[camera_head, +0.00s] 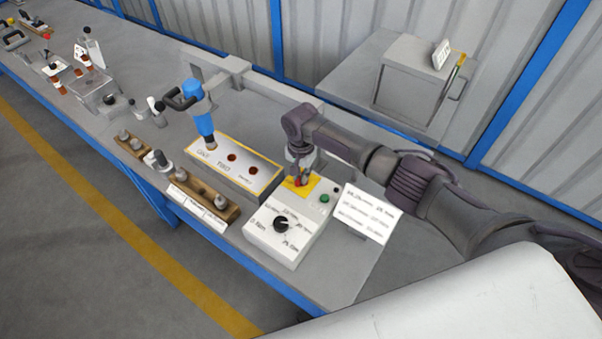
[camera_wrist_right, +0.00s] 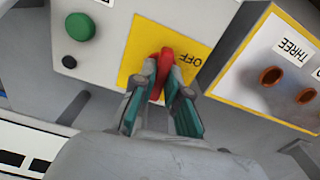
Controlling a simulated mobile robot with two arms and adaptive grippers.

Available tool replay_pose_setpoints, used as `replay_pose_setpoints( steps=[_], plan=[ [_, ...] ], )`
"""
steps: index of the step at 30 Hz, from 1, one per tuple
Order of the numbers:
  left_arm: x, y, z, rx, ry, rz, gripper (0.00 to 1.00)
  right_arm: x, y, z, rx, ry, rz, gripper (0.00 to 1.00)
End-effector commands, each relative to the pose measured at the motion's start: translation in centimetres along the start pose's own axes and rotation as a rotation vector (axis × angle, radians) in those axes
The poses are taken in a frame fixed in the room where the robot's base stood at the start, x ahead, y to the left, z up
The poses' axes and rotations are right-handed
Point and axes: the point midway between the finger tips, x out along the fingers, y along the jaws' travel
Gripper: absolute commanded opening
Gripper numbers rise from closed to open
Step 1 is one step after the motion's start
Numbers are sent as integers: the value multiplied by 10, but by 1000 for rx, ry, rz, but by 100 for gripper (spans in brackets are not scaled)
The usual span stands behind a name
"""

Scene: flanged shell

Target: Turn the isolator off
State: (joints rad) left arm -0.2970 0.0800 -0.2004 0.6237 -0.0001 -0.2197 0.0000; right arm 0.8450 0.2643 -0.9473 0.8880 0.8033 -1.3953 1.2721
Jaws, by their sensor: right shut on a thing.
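The isolator is a red handle (camera_wrist_right: 162,70) on a yellow plate (camera_wrist_right: 143,45) marked OFF, set on the face of a grey control box (camera_head: 266,236). In the right wrist view my right gripper (camera_wrist_right: 160,85) is shut on the red handle, with one finger on each side of it. In the head view the right gripper (camera_head: 299,176) reaches down onto the yellow plate (camera_head: 290,190) and partly hides the handle. The OFF label reads upside down in the wrist view. My left gripper does not show in either view.
A green button (camera_wrist_right: 80,26) sits beside the yellow plate. The box also has a black dial (camera_head: 281,224). A panel with sockets (camera_head: 236,162) and a blue tool (camera_head: 203,118) stand to the left, a white label card (camera_head: 368,213) to the right. A grey cabinet (camera_head: 410,76) stands behind.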

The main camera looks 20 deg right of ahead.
Motion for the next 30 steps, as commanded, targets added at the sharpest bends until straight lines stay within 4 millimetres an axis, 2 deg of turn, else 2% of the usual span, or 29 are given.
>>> replay_pose_setpoints(
  steps=[30],
  plan=[
    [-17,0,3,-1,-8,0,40,0,0,0,-926,-1,0,0]
  ],
)
